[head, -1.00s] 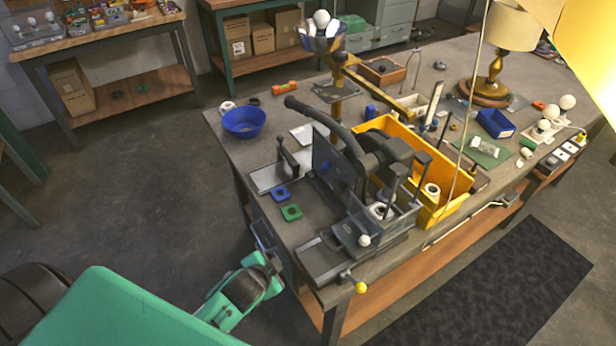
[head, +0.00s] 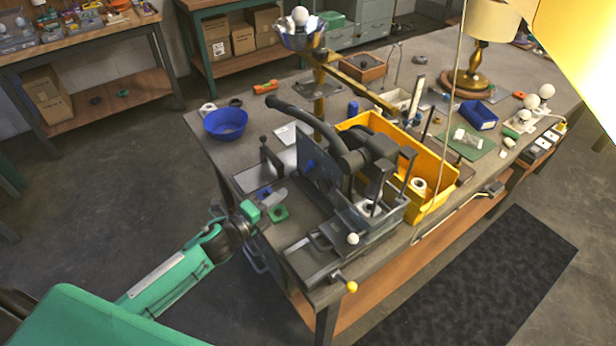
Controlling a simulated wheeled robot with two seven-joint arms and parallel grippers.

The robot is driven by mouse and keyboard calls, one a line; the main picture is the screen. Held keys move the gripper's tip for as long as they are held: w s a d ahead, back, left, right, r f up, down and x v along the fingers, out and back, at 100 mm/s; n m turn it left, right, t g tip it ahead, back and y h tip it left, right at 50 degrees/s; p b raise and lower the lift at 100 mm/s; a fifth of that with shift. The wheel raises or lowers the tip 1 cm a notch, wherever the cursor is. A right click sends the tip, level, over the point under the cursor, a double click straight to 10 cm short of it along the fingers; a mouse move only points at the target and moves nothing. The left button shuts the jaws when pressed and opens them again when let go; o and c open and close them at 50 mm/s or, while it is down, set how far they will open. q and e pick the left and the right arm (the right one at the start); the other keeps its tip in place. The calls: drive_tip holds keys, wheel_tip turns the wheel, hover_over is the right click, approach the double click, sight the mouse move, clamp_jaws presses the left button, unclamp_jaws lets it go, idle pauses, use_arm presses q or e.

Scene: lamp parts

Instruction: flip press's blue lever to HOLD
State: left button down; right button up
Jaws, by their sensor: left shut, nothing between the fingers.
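The dark grey press (head: 350,165) stands at the near edge of the workbench, with a long black handle rising to the left. A small blue patch (head: 310,166) shows on its upright plate; I cannot tell whether this is the blue lever or how it is set. My left gripper (head: 281,195) is shut and empty, over the bench's near left edge. It is left of the press and apart from the blue patch in the picture. My right gripper is out of view.
A yellow bin (head: 434,165) stands right behind the press. A blue bowl (head: 226,124) sits at the bench's left corner. A brass stand with a bowl of bulbs (head: 302,36) rises behind the press. A yellow-knobbed rod (head: 351,287) juts out at the front edge.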

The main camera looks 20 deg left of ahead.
sight(308, 168)
use_arm(q)
drive_tip(key=m+h, duration=0.1)
drive_tip(key=m, duration=0.2)
drive_tip(key=shift+w+g+h, duration=0.2)
drive_tip(key=shift+g+h, duration=0.1)
drive_tip(key=shift+h, duration=0.1)
drive_tip(key=shift+d+r, duration=0.1)
drive_tip(key=shift+w+d, duration=0.15)
drive_tip(key=shift+w, duration=0.15)
drive_tip(key=p+x, duration=0.3)
drive_tip(key=x, duration=0.4)
drive_tip(key=shift+w+d+r, duration=0.1)
drive_tip(key=shift+w+d, duration=0.15)
drive_tip(key=shift+x, duration=0.8)
